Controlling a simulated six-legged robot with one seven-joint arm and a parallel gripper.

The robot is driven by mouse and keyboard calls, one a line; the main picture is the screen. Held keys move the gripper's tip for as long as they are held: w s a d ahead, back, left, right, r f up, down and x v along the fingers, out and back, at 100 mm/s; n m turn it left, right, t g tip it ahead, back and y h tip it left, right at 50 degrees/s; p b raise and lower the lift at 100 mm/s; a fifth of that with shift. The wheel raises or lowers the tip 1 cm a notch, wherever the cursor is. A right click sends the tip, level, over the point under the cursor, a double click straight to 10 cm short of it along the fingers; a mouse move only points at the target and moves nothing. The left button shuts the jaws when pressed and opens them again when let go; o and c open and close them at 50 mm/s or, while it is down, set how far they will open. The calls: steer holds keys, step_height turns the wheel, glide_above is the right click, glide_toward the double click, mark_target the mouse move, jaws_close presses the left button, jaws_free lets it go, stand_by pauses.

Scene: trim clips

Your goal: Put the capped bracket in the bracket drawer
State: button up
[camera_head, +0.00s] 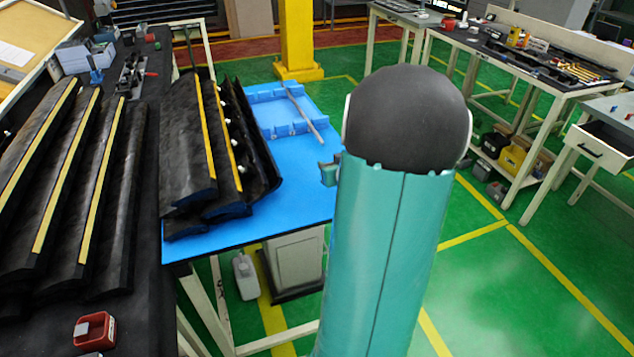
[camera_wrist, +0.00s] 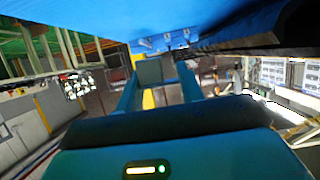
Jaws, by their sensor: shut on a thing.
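My gripper (camera_wrist: 158,88) shows in the wrist view with its two blue fingers closed on a small grey-green block-like piece (camera_wrist: 149,71). I cannot tell from its blurred face whether it is the capped bracket or has a cap. In the head view my arm hides most of my gripper; a small teal-grey part (camera_head: 329,172) shows just left of the arm, above the blue table top. A pale drawer (camera_head: 592,148) with a dark handle sits under the grey table at the right edge, apparently partly open. I cannot read any label on it.
A blue table (camera_head: 240,232) holds dark trim panels (camera_head: 190,165) and a blue tray (camera_head: 270,97). More panels and a red piece (camera_head: 95,330) with a pale block lie on the dark bench at left. A cluttered workbench (camera_head: 545,60) stands right. Green floor lies between.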

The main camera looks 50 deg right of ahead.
mark_target(318, 191)
steer(key=w+f, duration=0.1)
steer(key=f, duration=0.1)
steer(key=w+a+f, duration=0.1)
steer(key=w+f, duration=0.1)
steer(key=shift+a, duration=0.15)
steer(key=shift+w+a+f, duration=0.1)
steer(key=shift+w+f, duration=0.05)
steer(key=shift+f, duration=0.75)
steer(key=shift+w+f, duration=0.1)
steer(key=shift+f, duration=0.75)
steer(key=shift+f, duration=0.2)
steer(key=o, duration=0.9)
steer(key=shift+o, duration=0.2)
